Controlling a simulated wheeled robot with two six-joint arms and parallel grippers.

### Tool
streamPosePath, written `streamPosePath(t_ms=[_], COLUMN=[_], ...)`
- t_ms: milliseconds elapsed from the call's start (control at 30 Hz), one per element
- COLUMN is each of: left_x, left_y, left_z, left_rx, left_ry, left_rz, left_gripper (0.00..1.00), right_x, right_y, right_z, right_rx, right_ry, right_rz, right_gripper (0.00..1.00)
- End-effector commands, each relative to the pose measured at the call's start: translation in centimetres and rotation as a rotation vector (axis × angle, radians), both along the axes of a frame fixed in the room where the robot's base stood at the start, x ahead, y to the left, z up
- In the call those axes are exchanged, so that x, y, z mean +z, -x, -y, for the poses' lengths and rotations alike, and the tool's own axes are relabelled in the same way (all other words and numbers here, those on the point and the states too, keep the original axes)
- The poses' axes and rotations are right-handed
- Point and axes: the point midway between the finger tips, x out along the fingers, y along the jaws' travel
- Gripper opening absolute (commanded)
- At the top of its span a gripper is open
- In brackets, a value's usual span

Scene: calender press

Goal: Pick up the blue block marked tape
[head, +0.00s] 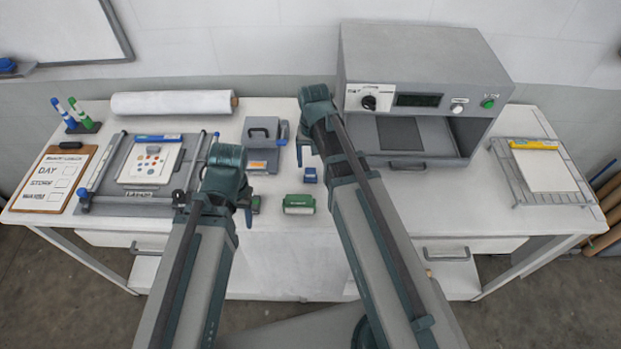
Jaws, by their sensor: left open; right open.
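A small blue block (310,175) lies on the white table near its middle; its marking is too small to read. My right gripper (301,152) is open and empty, just behind and above the blue block, partly hidden by its own arm. My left gripper (247,200) is open to the left of the blue block, mostly hidden by its wrist.
A grey device (262,135) stands behind. A press oven (425,70) is back right, a wire rack (510,190) far right, a board (118,200) left.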

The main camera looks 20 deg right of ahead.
Motion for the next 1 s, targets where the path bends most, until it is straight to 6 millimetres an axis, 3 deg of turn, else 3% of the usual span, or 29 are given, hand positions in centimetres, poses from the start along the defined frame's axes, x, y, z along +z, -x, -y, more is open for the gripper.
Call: streamPosePath(t_ms=[167, 500, 800, 833, 1000], left_x=[-1.0, -5.0, -5.1, -5.1, -5.1], left_y=[0.0, 0.0, 0.0, 0.0, 0.0], left_z=[0.0, 0.0, 0.0, 0.0, 0.0], left_rx=[0.000, 0.002, 0.003, 0.003, 0.002], left_ry=[0.000, 0.000, 0.000, 0.000, 0.000], left_rz=[0.000, 0.000, 0.000, 0.000, 0.000], left_gripper=[0.54, 0.54, 0.54, 0.54, 0.54], right_x=[-1.0, -5.0, -5.1, -5.1, -5.1], right_y=[-0.2, -0.6, -0.6, -0.6, -0.6], right_z=[-0.2, -0.6, -0.6, -0.6, -0.6], right_rx=[0.000, 0.000, 0.000, 0.000, 0.000], right_ry=[0.000, 0.000, 0.000, 0.000, 0.000], right_rz=[0.000, 0.000, 0.000, 0.000, 0.000], right_gripper=[0.78, 0.78, 0.78, 0.76, 0.45])
